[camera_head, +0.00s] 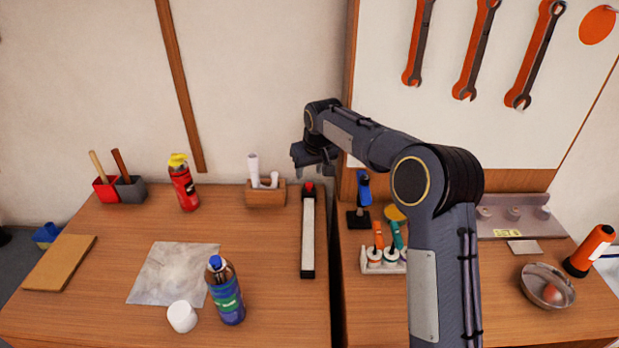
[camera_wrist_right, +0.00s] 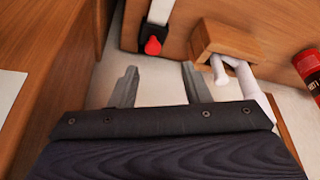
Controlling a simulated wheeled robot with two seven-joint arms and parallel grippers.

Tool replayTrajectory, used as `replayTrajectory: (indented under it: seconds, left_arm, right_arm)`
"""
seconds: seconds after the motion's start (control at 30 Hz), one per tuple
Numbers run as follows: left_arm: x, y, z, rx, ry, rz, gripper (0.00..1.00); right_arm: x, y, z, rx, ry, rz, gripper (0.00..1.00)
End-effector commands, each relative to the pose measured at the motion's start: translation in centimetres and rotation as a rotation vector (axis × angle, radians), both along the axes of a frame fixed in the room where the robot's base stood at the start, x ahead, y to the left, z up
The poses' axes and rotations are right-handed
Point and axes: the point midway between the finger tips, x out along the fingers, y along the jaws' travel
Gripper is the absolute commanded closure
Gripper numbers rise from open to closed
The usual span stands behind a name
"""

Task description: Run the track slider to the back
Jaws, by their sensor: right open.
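The track (camera_head: 307,240) is a long black-framed strip with a pale channel, lying on the left table near its right edge and running front to back. Its red slider knob (camera_head: 309,187) sits at the far, wall-side end. In the right wrist view the red knob (camera_wrist_right: 152,46) shows at the end of the pale channel (camera_wrist_right: 160,12). My right gripper (camera_head: 314,169) is above and just behind the knob, near the wall. Its two fingers stand apart with nothing between them (camera_wrist_right: 159,78), clear of the knob. My left gripper is not in view.
A wooden holder (camera_head: 265,194) with white rolls stands left of the track's far end. A red bottle (camera_head: 183,184) stands further left, a blue bottle (camera_head: 227,295) nearer.

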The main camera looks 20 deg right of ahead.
Motion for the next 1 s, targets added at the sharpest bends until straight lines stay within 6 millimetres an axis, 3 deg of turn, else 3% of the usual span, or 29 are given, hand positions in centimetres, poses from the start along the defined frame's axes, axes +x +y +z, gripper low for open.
replayTrajectory:
  seconds: [0.13, 0.5, 0.7, 1.0]
  left_arm:
    - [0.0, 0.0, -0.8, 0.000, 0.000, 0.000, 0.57]
    - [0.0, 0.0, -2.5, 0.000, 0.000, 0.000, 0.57]
    - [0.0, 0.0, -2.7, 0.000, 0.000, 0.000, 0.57]
    - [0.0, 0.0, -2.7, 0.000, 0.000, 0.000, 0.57]
  right_arm:
    - [-2.4, 0.7, 2.9, 0.000, -0.003, 0.001, 0.57]
    - [-9.3, 2.7, 5.9, -0.001, -0.001, 0.002, 0.57]
    - [-10.7, 3.1, 6.6, 0.000, 0.001, 0.000, 0.57]
    - [-10.9, 3.2, 6.7, 0.000, 0.001, -0.001, 0.57]
